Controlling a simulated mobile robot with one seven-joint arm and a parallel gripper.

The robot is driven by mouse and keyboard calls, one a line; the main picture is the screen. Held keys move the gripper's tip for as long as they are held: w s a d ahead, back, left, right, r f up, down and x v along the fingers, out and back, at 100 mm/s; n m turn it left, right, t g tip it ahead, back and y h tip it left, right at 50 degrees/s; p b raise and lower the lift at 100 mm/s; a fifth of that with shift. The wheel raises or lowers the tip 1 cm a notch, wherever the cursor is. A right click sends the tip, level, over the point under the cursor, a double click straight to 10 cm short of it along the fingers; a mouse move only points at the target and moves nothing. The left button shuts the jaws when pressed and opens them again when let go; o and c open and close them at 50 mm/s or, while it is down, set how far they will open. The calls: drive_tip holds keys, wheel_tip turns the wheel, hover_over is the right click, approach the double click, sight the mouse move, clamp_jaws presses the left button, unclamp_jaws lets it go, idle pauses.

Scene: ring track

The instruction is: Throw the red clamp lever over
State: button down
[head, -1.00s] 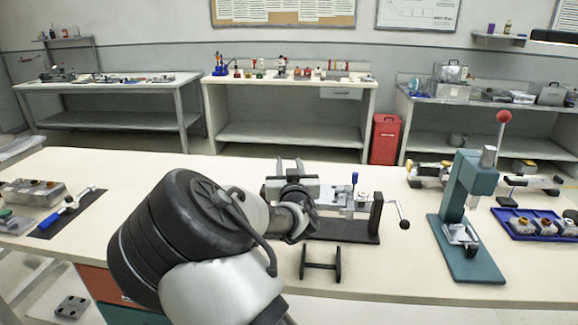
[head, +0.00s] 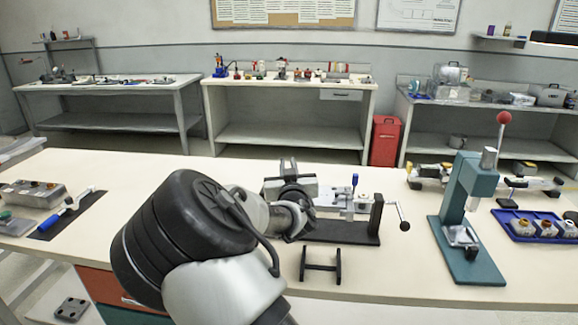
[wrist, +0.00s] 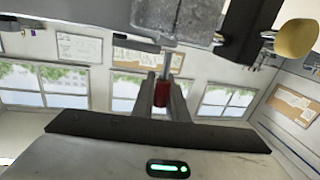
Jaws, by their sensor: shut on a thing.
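The red clamp lever (wrist: 162,93) shows in the wrist view as a short red grip on a thin metal rod, below a grey metal block. My gripper (wrist: 164,98) has one finger on each side of the red grip and is shut on it. In the head view my gripper (head: 289,168) is at the left end of the clamping fixture (head: 340,230), partly behind my own arm. The red lever is hidden in the head view. The fixture has a dark base, a blue-tipped pin (head: 354,180) and a crank handle (head: 403,218) at its right end.
A teal press (head: 470,205) with a red ball handle stands right of the fixture. A small black stand (head: 321,266) is in front.

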drive_tip(key=shift+a+f+n+g+h, duration=0.25)
drive_tip(key=shift+a+f+n, duration=0.4)
drive_tip(key=shift+n, duration=0.9)
drive_tip(key=shift+a+f+n+g+h, duration=0.3)
drive_tip(key=shift+a+n, duration=0.4)
drive_tip(key=shift+n, duration=0.9)
drive_tip(key=shift+a+f+n+g+h, duration=0.2)
drive_tip(key=shift+a+f+n, duration=0.5)
drive_tip(key=shift+n, duration=0.85)
drive_tip(key=c, duration=1.7)
unclamp_jaws()
drive_tip(key=shift+c, duration=0.2)
drive_tip(key=shift+s+f, duration=0.1)
